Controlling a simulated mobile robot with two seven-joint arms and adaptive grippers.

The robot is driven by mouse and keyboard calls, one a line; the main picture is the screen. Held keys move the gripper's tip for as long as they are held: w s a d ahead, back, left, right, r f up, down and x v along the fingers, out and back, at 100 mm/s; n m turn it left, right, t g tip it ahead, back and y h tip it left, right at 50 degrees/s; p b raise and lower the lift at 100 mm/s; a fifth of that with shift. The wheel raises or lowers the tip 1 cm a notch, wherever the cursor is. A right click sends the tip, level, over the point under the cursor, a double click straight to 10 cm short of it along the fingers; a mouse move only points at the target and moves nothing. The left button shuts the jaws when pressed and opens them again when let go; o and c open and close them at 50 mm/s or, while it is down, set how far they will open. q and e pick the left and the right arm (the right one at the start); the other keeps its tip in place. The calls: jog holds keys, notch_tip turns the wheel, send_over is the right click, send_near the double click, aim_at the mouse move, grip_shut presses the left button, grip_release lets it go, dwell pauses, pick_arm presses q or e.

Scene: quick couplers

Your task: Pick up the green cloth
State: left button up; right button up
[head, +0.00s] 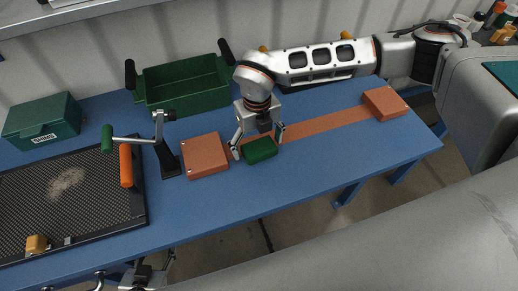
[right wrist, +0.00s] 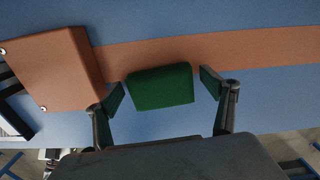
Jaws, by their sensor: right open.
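The green cloth (head: 259,149) is a small dark green folded pad lying on the blue table, at the front edge of an orange-brown strip. My right gripper (head: 259,152) points down over it from above. In the right wrist view the cloth (right wrist: 161,87) sits between the two spread fingers of the right gripper (right wrist: 163,86), with a gap on each side. That gripper is open and holds nothing. Metal parts that seem to be my left gripper (head: 148,274) show at the bottom edge, below the table front; their jaw state is unclear.
An orange-brown block (head: 206,156) stands close left of the cloth, with a black-posted lever (head: 168,158) beyond it. A green bin (head: 185,84) stands behind. Another block (head: 385,104) ends the strip (head: 335,122) at right. The table's front right (head: 330,165) is clear.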

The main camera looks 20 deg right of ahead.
aim_at(258, 144)
jog(key=c, duration=1.1)
jog(key=shift+r, duration=0.15)
notch_tip(258, 144, up, 20)
jog(key=shift+p, duration=0.45)
